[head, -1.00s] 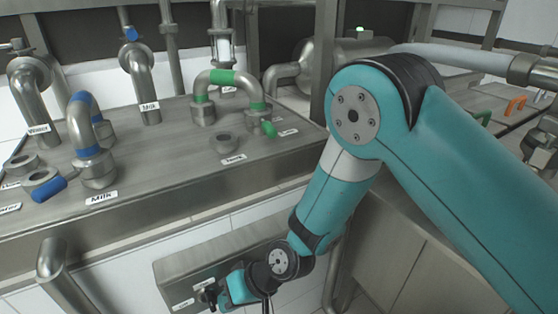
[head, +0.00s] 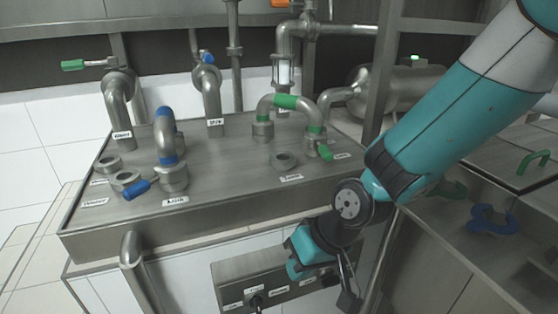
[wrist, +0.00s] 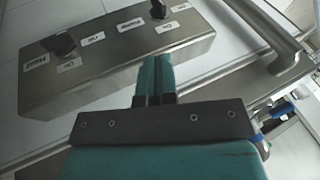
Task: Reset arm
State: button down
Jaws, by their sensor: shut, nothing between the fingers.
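My gripper (wrist: 154,72) shows in the wrist view as two teal fingers side by side, shut and empty. They overlap the lower edge of the steel control box (wrist: 130,72) in that picture. I cannot tell how far they are from it. In the head view my teal arm comes from the upper right and bends at a dark wrist joint. Its end hangs in front of the steel control box (head: 228,282), near its right part.
The control box carries black knobs (wrist: 61,46) and labels. A steel counter (head: 235,195) above it holds a blue-banded pipe (head: 166,140) and a green-banded pipe (head: 286,102). A vertical steel post (head: 384,70) stands beside my arm. Blue (head: 491,219) and green handles lie at right.

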jog(key=s+d+r+n+g+h, duration=0.1)
jog(key=s+d+r+n, duration=0.1)
jog(key=s+d+r, duration=1.05)
notch_tip(320, 180, up, 24)
jog(key=s+a+p, duration=0.1)
jog(key=p, duration=2)
jog(key=shift+f, duration=0.25)
